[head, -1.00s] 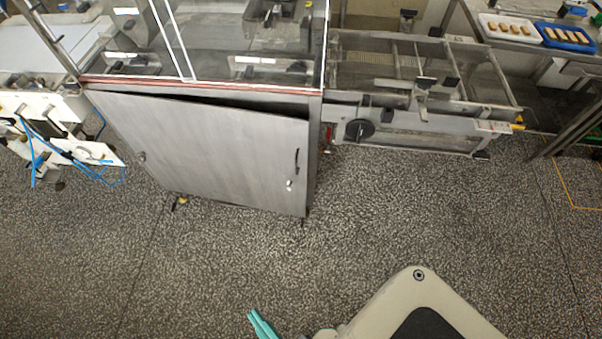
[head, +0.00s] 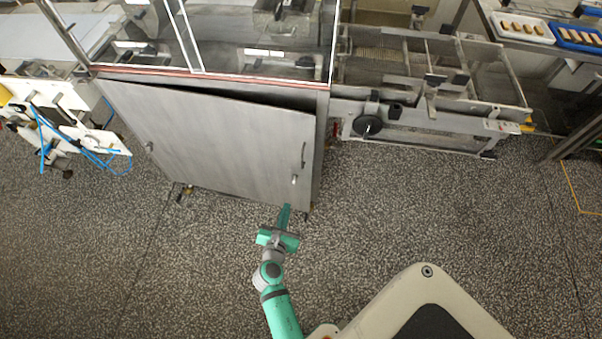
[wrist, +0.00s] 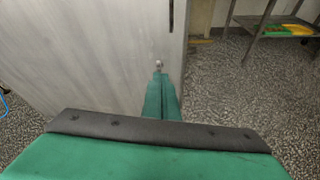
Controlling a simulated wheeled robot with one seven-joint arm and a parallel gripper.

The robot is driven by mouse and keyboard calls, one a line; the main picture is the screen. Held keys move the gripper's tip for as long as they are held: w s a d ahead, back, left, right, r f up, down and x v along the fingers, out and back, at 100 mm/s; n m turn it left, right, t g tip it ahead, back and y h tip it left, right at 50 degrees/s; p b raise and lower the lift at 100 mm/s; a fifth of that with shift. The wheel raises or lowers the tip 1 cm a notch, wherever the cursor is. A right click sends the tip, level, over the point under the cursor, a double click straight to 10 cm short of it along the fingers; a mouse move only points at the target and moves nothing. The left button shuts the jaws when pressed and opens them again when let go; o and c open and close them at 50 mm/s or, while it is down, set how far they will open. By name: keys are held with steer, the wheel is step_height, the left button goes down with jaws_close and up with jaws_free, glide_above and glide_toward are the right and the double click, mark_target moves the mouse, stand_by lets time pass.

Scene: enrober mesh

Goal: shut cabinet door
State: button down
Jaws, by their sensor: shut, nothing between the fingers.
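The cabinet door (head: 205,140) is a brushed grey metal panel on the front of the machine. A dark gap shows along its top edge, so it stands slightly ajar. A dark handle (head: 303,155) and a small knob (head: 294,180) are near its right edge. My green gripper (head: 284,212) is at the door's lower right corner, fingers together and empty. In the wrist view the fingers (wrist: 162,97) point at the door panel (wrist: 95,55), just below the knob (wrist: 158,64). I cannot tell whether the fingertips touch the door.
A conveyor frame (head: 435,90) with a black handwheel (head: 367,124) stands right of the cabinet. White equipment with blue hoses (head: 65,135) stands at the left. A table at the upper right holds trays (head: 522,27). The speckled floor (head: 420,210) in front is clear.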

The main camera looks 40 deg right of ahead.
steer(key=w+d+r+n+h, duration=0.1)
steer(key=w+d+n, duration=0.1)
steer(key=d, duration=0.2)
glide_above(301, 173)
steer(key=s+a, duration=0.3)
steer(key=shift+w+d+f+m+g, duration=0.1)
steer(key=shift+f+m+g, duration=0.05)
steer(key=shift+f, duration=0.6)
steer(key=shift+d+f+m+g, duration=0.1)
steer(key=shift+f+m+g, duration=0.05)
steer(key=shift+f, duration=0.55)
